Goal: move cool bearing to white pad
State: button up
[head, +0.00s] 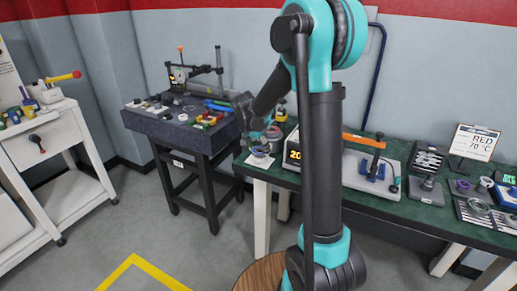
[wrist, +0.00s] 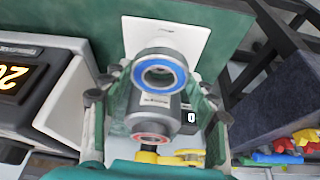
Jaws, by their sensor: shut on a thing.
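My gripper (wrist: 158,78) has its two fingers on either side of a metal bearing with a blue ring (wrist: 161,73) and is shut on it. In the wrist view the white pad (wrist: 182,32) shows just beyond the bearing, which overlaps the pad's lower edge. A grey metal part with a red ring (wrist: 150,138) shows below the blue ring, nearer my palm. In the head view my gripper (head: 257,138) is over the left end of the green bench, above the white pad (head: 259,161). I cannot tell whether the bearing touches the pad.
A box with an orange number display (head: 292,156) stands right beside the pad. A press with an orange handle (head: 364,141) is farther right on the green bench (head: 410,197). A dark table with tools (head: 170,122) is to the left, across a gap.

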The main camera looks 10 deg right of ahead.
jog(key=shift+f, duration=0.55)
dwell(0.4)
jog(key=o, duration=1.5)
jog(key=shift+r, duration=4.05)
jog(key=s+d+f+n+y, duration=0.1)
jog(key=s+f, duration=0.3)
jog(key=s, duration=0.6)
jog(key=s+d+f+n+y, duration=0.1)
jog(key=s+d+f+n, duration=0.1)
jog(key=s, duration=0.7)
jog(key=s+d+f+n, duration=0.1)
jog(key=s+f+n, duration=0.4)
jog(key=s, duration=0.5)
jog(key=shift+s+d+f+t+y, duration=0.3)
jog(key=shift+d+t+y, duration=0.1)
